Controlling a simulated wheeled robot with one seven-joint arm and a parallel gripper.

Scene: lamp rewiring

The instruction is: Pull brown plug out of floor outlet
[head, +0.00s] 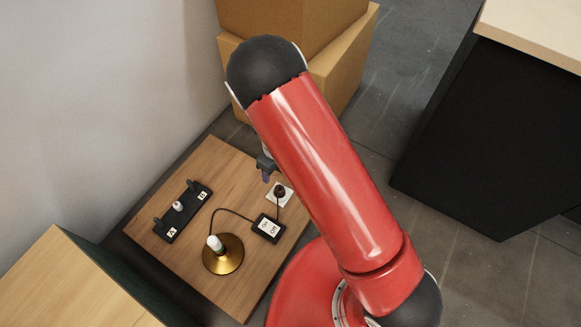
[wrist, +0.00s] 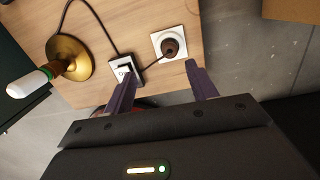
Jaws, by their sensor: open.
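The brown plug (head: 280,190) sits in the white floor outlet (head: 287,199) on a wooden board. The plug also shows in the wrist view (wrist: 170,48), seated in the white outlet plate (wrist: 184,37), with a dark cord running from it to the switch box. My gripper (wrist: 163,80) is open and empty, its two dark purple fingers apart. In the wrist picture the plug appears just beyond the fingertips, between their lines and apart from them. In the head view my gripper (head: 266,176) is partly hidden by my arm, close to the plug.
A brass lamp base (head: 223,255) and a black switch box (head: 268,228) stand on the wooden board (head: 170,262). A black strip marked A and B (head: 183,211) lies at left. Cardboard boxes (head: 340,75) and a black cabinet (head: 480,130) stand beyond.

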